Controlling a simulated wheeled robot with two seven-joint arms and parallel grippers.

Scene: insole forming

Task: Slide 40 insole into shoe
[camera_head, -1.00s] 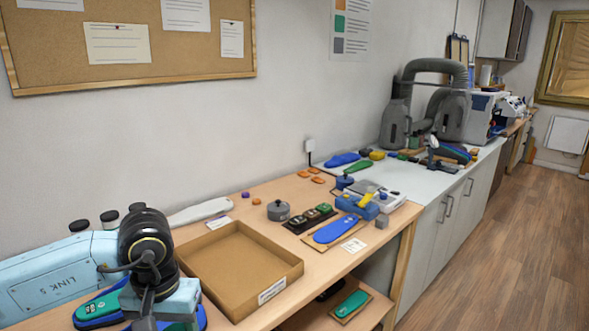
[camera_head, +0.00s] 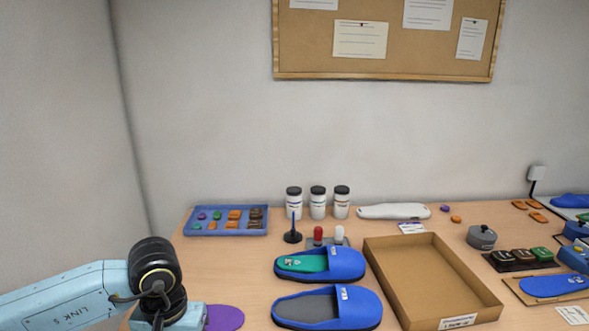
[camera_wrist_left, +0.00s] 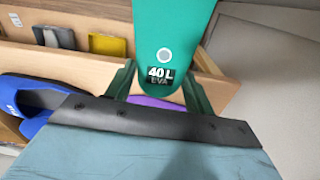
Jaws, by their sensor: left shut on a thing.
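My left gripper (camera_wrist_left: 162,88) is shut on a green insole (camera_wrist_left: 172,28) marked "40 L EVA", seen in the left wrist view. In the head view my left arm comes in at the lower left; its fingers and the held insole are hidden or out of frame. Two blue slide shoes lie on the table to the right of the arm. The rear shoe (camera_head: 345,264) has a green insole (camera_head: 302,262) in it. The front shoe (camera_head: 355,305) shows a bare grey footbed (camera_head: 306,308). My right gripper is in no view.
A cardboard tray (camera_head: 378,262) stands right of the shoes. A blue tray of small pieces (camera_head: 194,229), several white jars (camera_head: 318,205) and a dark peg on a base (camera_head: 292,237) stand behind. A purple flat piece (camera_head: 224,318) lies beside my left wrist.

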